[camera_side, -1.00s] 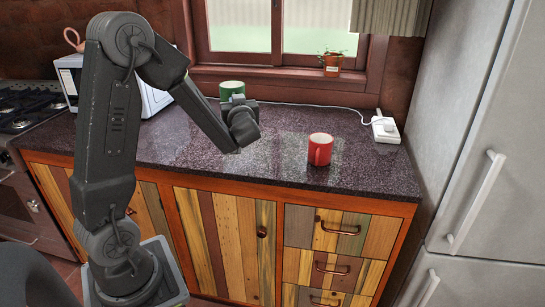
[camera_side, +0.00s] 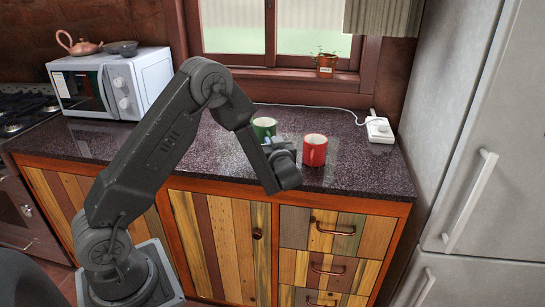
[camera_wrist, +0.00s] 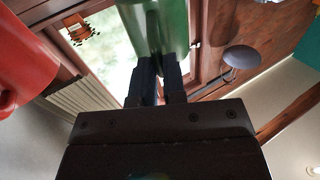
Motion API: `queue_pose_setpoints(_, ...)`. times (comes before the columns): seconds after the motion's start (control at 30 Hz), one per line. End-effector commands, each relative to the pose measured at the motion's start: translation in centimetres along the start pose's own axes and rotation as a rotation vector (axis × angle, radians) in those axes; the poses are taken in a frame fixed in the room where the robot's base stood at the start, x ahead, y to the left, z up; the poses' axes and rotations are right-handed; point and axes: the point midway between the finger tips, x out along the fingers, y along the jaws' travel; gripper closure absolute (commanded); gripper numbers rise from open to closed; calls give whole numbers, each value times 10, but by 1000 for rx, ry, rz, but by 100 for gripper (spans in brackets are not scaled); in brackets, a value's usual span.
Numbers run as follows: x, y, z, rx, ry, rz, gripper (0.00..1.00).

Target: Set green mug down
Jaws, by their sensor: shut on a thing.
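The green mug (camera_side: 264,128) is at the counter's back, just left of the red mug (camera_side: 314,150). My gripper (camera_side: 272,146) is shut on the green mug, and my wrist hides part of it in the side view. In the wrist view the green mug (camera_wrist: 160,27) is between the two dark fingertips (camera_wrist: 160,72), and the red mug (camera_wrist: 22,62) shows at the left. The red mug stands upright on the dark speckled counter (camera_side: 345,178). I cannot tell whether the green mug's base touches the counter.
A white microwave (camera_side: 125,85) stands at the left, with a teapot (camera_side: 78,43) and a dark bowl (camera_side: 121,48) on top. A white socket box (camera_side: 379,131) with a cable sits at the right back. A potted plant (camera_side: 326,66) is on the window sill. Counter right of the red mug is clear.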

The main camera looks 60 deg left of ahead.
Motion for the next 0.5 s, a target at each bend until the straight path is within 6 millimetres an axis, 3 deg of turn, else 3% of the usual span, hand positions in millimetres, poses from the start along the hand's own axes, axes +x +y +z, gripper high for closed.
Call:
queue_pose_setpoints(0.13, -2, 5, 8, 1, 1, 0, 100)
queue_pose_setpoints(0.33, -2, 5, 36, 2, 2, -1, 100)
queue_pose_setpoints(0.5, -2, 5, 43, -1, 3, -1, 100)
